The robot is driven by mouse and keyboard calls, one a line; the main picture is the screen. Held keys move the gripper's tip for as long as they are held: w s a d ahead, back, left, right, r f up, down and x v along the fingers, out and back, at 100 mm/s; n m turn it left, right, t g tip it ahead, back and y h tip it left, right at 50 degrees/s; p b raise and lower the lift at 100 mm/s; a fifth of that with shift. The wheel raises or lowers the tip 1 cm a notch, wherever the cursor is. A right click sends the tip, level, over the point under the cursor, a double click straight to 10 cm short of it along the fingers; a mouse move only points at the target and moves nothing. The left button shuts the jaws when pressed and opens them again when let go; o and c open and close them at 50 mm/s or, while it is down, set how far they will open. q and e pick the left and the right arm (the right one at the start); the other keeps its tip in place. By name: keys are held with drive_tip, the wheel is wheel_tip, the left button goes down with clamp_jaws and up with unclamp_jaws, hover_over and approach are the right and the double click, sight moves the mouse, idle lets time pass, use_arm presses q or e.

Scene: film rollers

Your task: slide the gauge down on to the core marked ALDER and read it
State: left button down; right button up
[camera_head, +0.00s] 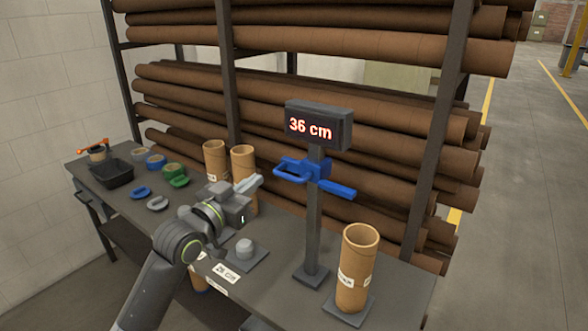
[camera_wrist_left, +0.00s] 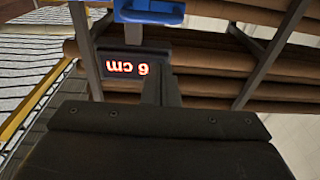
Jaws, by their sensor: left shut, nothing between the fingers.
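The gauge stands on a grey post with a blue slider (camera_head: 315,175) high on it, and its display (camera_head: 318,126) reads 36 cm. A tall cardboard core (camera_head: 358,262) stands upright on a square base right of the post. Its labels are too small to read surely. The blue slider's arm is above and apart from this core. My left gripper (camera_head: 250,184) is shut and empty, left of the post and lower than the slider. The wrist view shows the slider (camera_wrist_left: 150,12) and part of the display (camera_wrist_left: 128,68), upside down. My right gripper is not in view.
Two more cores (camera_head: 215,160) stand behind my left gripper. A grey peg on a plate (camera_head: 245,250) and a card reading 26 cm (camera_head: 226,273) are near the front edge. Racked brown rolls (camera_head: 300,95) stand behind.

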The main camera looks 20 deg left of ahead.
use_arm(q)
drive_tip(key=s+d+r+p+x, duration=0.1)
drive_tip(key=r+p+x, duration=0.15)
drive_tip(key=x, duration=0.75)
drive_tip(key=f, duration=0.1)
drive_tip(key=f+p, duration=0.1)
drive_tip(key=f, duration=0.2)
drive_tip(key=shift+s+a+f, duration=0.2)
drive_tip(key=shift+s+f, duration=0.05)
drive_tip(key=shift+f, duration=0.1)
drive_tip(key=shift+f, duration=0.1)
wheel_tip(320, 180, down, 10)
drive_tip(key=b, duration=1)
drive_tip(key=shift+b, duration=0.3)
